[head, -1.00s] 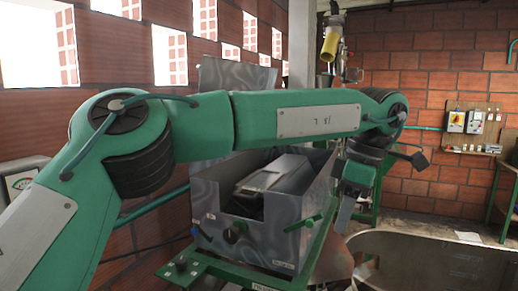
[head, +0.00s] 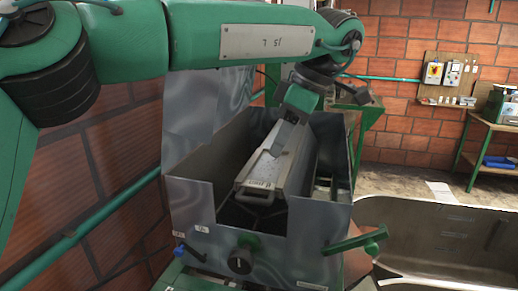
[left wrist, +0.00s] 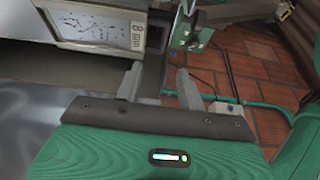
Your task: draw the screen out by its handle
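The screen, a long light-grey box (head: 283,178), lies tilted inside the open metal housing (head: 200,205). Its near end has a small dark label. A light-grey bar stands at its upper left; I cannot tell whether it is the handle or a gripper finger. My left gripper (head: 284,135) reaches down over the screen from above. In the left wrist view its two grey fingers (left wrist: 159,84) are apart, with nothing clearly held between them. A dotted plate (left wrist: 92,28) with an "8 mm" label shows beyond the left finger. My right gripper is not in view.
A green lever (head: 355,242) sticks out at the housing's front right, and a black knob (head: 240,262) is on its front. A wide metal tub (head: 430,235) stands to the right. A brick wall and a green pipe (head: 95,235) run along the left.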

